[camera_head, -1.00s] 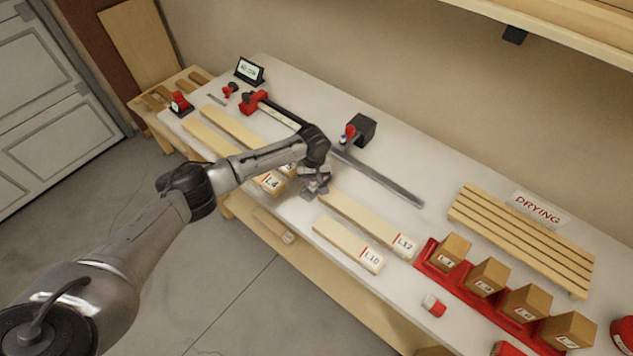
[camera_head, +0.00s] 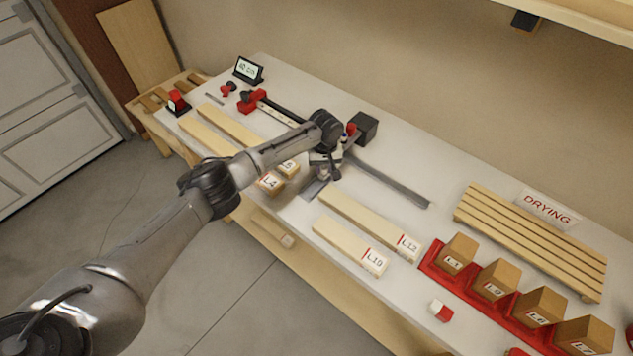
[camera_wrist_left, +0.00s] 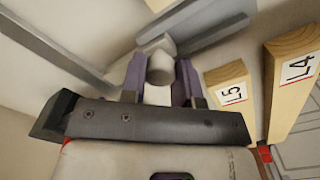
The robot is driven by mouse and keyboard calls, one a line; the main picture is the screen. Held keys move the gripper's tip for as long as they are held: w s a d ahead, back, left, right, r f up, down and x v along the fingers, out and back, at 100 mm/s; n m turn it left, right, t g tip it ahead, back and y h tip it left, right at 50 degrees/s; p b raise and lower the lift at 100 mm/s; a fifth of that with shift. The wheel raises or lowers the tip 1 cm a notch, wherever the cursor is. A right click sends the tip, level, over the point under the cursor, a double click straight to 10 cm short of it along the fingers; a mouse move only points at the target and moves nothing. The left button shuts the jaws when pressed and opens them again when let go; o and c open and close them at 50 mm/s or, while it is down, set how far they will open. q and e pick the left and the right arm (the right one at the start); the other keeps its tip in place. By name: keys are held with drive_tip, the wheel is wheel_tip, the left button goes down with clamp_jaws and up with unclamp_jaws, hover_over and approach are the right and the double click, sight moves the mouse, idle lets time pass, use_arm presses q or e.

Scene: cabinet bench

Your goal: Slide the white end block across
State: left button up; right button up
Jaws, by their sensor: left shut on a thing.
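My left gripper (camera_head: 324,174) is low over the bench, in front of the grey rail. In the left wrist view its two purple-grey fingers (camera_wrist_left: 160,80) are shut on a white block with a round top (camera_wrist_left: 160,68). This looks like the white end block; in the head view the arm and gripper hide it. A grey metal rail (camera_head: 390,183) runs across the bench behind the gripper. My right gripper is in neither view.
Wooden pieces L4 (camera_head: 270,182) and L5 (camera_head: 288,168) lie left of the gripper; L12 (camera_head: 370,222) and L10 (camera_head: 350,247) lie right. A dark box (camera_head: 364,128) stands behind. A red tray (camera_head: 432,262) with several wooden blocks and a slatted drying rack (camera_head: 530,240) are further right.

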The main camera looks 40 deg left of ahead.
use_arm(q)
drive_tip(key=shift+w+b, duration=0.4)
drive_tip(key=shift+w, duration=0.2)
idle(0.6)
drive_tip(key=o, duration=0.9)
drive_tip(key=shift+r+p, duration=0.95)
drive_tip(key=shift+p, duration=0.2)
wheel_tip(320, 180, up, 7)
drive_tip(key=p, duration=0.8)
drive_tip(key=shift+r+p, duration=0.1)
drive_tip(key=shift+p, duration=0.2)
